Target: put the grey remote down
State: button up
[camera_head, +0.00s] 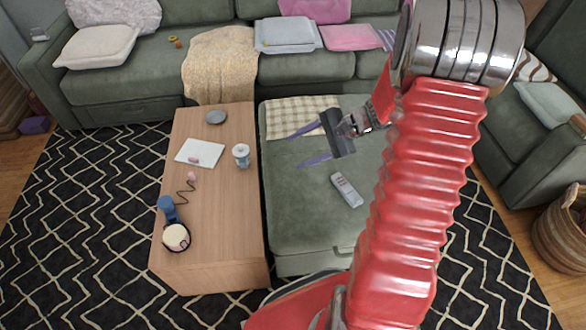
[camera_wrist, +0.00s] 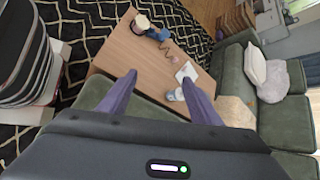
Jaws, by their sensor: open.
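The grey remote (camera_head: 346,189) lies flat on the green chaise seat (camera_head: 300,215) of the sectional in the head view, right of the wooden table. My gripper (camera_head: 293,150) is open and empty, its two purple fingers apart and pointing left. It is above the chaise, up and to the left of the remote, and not touching it. In the wrist view my gripper (camera_wrist: 160,92) shows its fingers spread toward the table. The remote does not show in the wrist view.
A checkered blanket (camera_head: 290,115) covers the chaise's back part. The chaise around the remote is clear.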

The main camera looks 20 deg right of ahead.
jog(key=s+a+r+n+g+h, duration=0.3)
jog(key=s+a+r+n, duration=0.45)
jog(key=a+r, duration=0.2)
jog(key=s+a+r+n+t+h, duration=0.2)
jog(key=s+r+n+h, duration=0.3)
jog(key=s+r+n, duration=0.3)
jog(key=shift+s+r+t+h, duration=0.3)
jog(key=shift+s+r+t, duration=0.6)
jog(key=shift+s, duration=1.4)
jog(key=shift+r+n, duration=0.15)
jog(key=shift+n, duration=0.1)
jog(key=shift+c, duration=0.4)
